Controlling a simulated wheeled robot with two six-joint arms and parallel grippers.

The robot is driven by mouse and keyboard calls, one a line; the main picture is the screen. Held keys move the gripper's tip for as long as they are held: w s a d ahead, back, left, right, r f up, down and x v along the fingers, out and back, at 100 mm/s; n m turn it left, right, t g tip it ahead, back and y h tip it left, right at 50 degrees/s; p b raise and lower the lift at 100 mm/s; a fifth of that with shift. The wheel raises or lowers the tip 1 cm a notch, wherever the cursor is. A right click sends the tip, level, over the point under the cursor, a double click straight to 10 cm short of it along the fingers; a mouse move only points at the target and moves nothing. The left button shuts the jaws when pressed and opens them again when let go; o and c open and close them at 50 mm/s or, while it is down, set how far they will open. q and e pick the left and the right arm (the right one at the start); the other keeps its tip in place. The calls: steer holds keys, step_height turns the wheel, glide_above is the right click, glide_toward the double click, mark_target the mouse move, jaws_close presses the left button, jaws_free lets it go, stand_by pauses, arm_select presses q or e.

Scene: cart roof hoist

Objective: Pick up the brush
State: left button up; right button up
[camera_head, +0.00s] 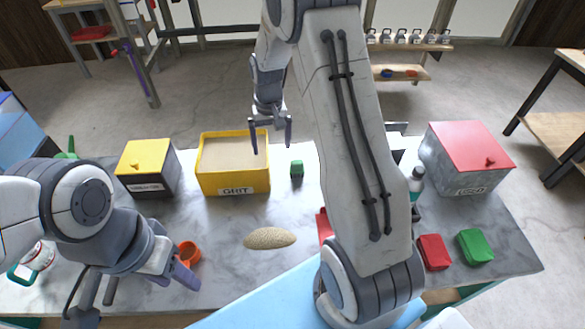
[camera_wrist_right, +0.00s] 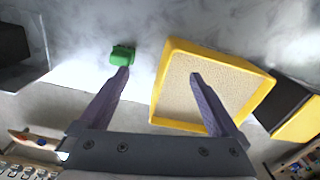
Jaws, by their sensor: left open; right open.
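I cannot make out a brush for certain in either view. A small green block (camera_head: 297,170) lies on the grey marbled table, just right of the yellow GRIT box (camera_head: 233,190); it also shows in the right wrist view (camera_wrist_right: 122,55). My right gripper (camera_head: 271,145) is open and empty, pointing down above the GRIT box's back right part. In the right wrist view its fingers (camera_wrist_right: 160,76) are spread, one near the green block, one over the box. My left gripper (camera_head: 150,288) is open at the table's front left, one finger beside an orange ring (camera_head: 188,253).
A tan oval piece (camera_head: 270,238) lies mid-table. A yellow-lidded box (camera_head: 147,170) stands left, a red-lidded box (camera_head: 468,158) right. Red (camera_head: 433,252) and green (camera_head: 475,246) blocks lie front right. My right arm hides part of the table's middle.

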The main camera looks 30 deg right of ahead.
steer(key=m, duration=0.2)
glide_toward(297, 168)
steer(key=shift+w+a+f, duration=0.1)
steer(key=shift+w+f, duration=0.5)
steer(key=shift+w, duration=0.25)
steer(key=f, duration=0.4)
steer(key=shift+d+f+p, duration=0.25)
steer(key=shift+f+p, duration=0.05)
steer(key=f+p, duration=0.1)
steer(key=f, duration=0.1)
steer(key=f+p, duration=0.1)
steer(key=f, duration=0.2)
steer(key=shift+s+d+f, duration=0.1)
steer(key=shift+s+f, duration=0.05)
steer(key=shift+s, duration=0.05)
steer(key=shift+f, duration=0.3)
steer(key=c, duration=1.5)
steer(key=shift+o, duration=0.2)
steer(key=shift+r, duration=0.1)
